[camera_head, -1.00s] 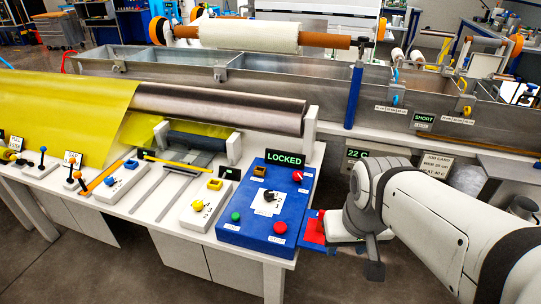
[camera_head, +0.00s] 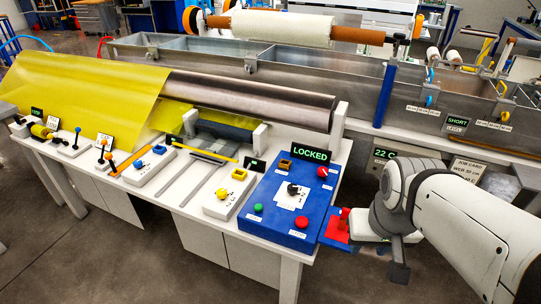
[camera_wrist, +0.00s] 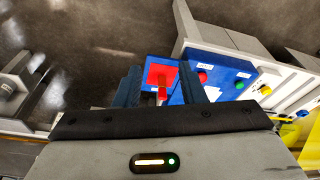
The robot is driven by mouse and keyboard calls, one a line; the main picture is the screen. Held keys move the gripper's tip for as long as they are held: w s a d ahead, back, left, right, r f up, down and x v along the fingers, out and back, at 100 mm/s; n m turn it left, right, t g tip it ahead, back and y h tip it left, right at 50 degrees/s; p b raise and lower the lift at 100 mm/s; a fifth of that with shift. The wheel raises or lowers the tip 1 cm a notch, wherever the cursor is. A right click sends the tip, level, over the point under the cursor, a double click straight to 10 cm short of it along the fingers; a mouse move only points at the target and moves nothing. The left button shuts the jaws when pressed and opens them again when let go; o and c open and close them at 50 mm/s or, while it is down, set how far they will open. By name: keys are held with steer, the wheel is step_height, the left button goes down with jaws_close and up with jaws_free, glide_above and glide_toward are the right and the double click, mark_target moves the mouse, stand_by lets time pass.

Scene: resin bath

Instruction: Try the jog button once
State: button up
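The blue control panel (camera_head: 318,206) stands at the right end of the white bench. It carries a green button (camera_head: 258,208), a red button (camera_head: 302,222), a black selector knob (camera_head: 292,189) and a red knob (camera_head: 322,171). Its display (camera_head: 310,155) reads LOCKED. The button labels are too small to read, so I cannot tell which is the jog button. My gripper (camera_wrist: 163,88) is open just right of the panel. A red upright piece on a red plate (camera_wrist: 156,72) shows between its fingers, apparently not gripped. The green button also shows in the wrist view (camera_wrist: 239,85).
A yellow-button box (camera_head: 239,174) and several lever and switch boxes stand along the bench to the left, beside yellow film (camera_head: 85,90). A long metal tank (camera_head: 300,78) lies behind. Grey floor in front of the bench is clear.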

jaws_close()
stand_by(1.4)
